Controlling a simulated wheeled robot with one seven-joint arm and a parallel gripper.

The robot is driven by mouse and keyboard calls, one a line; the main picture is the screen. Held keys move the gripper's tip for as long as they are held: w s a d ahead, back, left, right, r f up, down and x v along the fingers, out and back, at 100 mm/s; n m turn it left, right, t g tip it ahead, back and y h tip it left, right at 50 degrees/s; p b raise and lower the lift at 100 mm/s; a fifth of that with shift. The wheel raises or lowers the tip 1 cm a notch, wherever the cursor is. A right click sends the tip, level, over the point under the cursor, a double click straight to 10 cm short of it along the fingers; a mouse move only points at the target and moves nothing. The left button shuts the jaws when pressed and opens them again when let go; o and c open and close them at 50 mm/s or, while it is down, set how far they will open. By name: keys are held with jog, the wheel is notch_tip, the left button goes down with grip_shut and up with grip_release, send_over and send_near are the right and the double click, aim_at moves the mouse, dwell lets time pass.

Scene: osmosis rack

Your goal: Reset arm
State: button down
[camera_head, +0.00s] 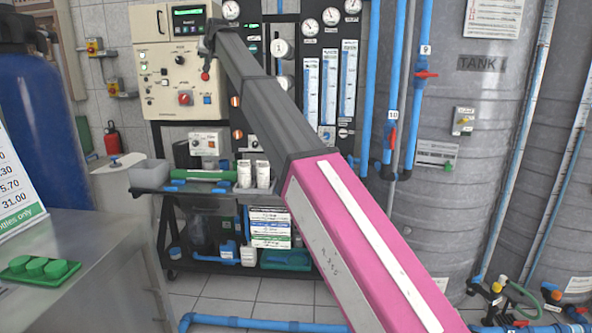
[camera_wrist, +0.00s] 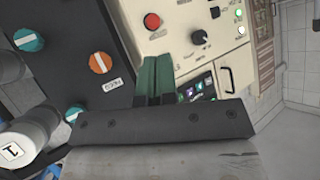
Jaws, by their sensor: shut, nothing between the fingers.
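My arm, pink with dark grey links, reaches out from the bottom right of the head view. Its far end, with my gripper (camera_head: 208,48), is in front of the cream control panel (camera_head: 163,95). The gripper is small and dark there. In the wrist view the two green fingers of my gripper (camera_wrist: 154,66) are together, with nothing between them. Behind them is the control panel (camera_wrist: 178,35), with a red button (camera_wrist: 152,21), a black knob (camera_wrist: 200,37) and a lit screen partly hidden by the gripper. I cannot tell whether the fingers touch the panel.
A black rack (camera_head: 170,225) carries gauges, flow tubes and bottles behind my arm. A large grey tank (camera_head: 440,190) and blue pipes (camera_head: 372,90) stand to the right. Blue piping (camera_head: 240,324) runs along the floor.

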jog(key=s+d+f+m+g+h, duration=0.1)
jog(key=s+d+f+h, duration=0.1)
jog(key=d+f, duration=1.1)
jog(key=s+d+f+g+h, duration=0.2)
jog(key=d+f, duration=0.5)
jog(key=f, duration=1.2)
jog(key=s+d+f+m+g+h, duration=0.1)
jog(key=s+d+f, duration=0.2)
jog(key=d+f, duration=1)
jog(key=s+d+f+g, duration=0.1)
jog(key=s+d+f, duration=0.2)
jog(key=s+f, duration=0.3)
jog(key=s+d+f+g+h, duration=0.1)
jog(key=s+d+f, duration=0.3)
jog(key=f, duration=0.4)
jog(key=s+d+f+g, duration=0.1)
jog(key=s+d+f, duration=0.25)
jog(key=f, duration=0.25)
jog(key=s+d+f+m+g, duration=0.1)
jog(key=s+d+f, duration=0.4)
jog(key=s, duration=0.4)
jog(key=s+d+f+g, duration=0.2)
jog(key=s+d+f, duration=0.3)
jog(key=s, duration=0.5)
jog(key=shift+s+f+m+h, duration=0.3)
jog(key=shift+f+m, duration=0.1)
jog(key=shift+f, duration=0.4)
